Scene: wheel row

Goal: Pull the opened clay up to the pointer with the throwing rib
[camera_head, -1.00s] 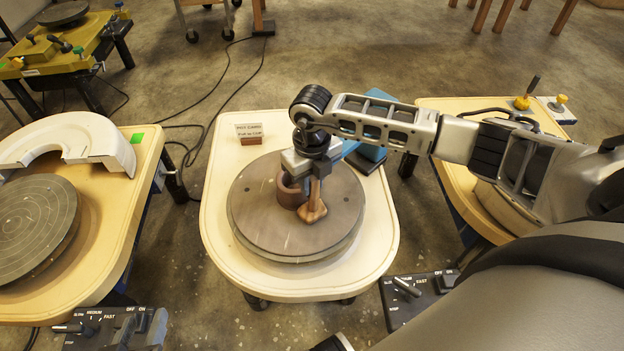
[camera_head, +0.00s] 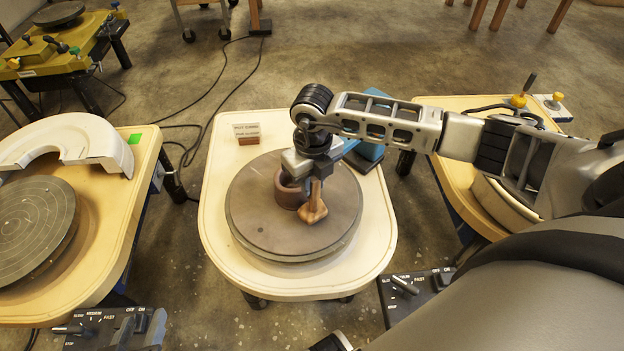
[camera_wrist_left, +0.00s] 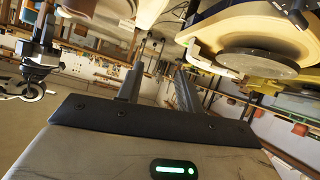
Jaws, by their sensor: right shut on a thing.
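The clay (camera_head: 287,196) is a short brown ring-walled pot on the round grey-brown wheel head (camera_head: 262,222). My right gripper (camera_head: 312,172) comes in from the right, above the clay's right side. It is shut on the wooden throwing rib (camera_head: 314,207), which hangs down beside the clay's right wall. Whether the rib touches the wall I cannot tell; the gripper hides part of the clay's rim and opening. I cannot make out the pointer. My left gripper (camera_wrist_left: 158,82) shows only in the left wrist view, with its two fingers apart and nothing between them.
A small card (camera_head: 247,131) stands at the back of the cream wheel table (camera_head: 222,262). Other wheel tables stand left (camera_head: 100,255) and right. A control box (camera_head: 418,290) with a lever is at the front right.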

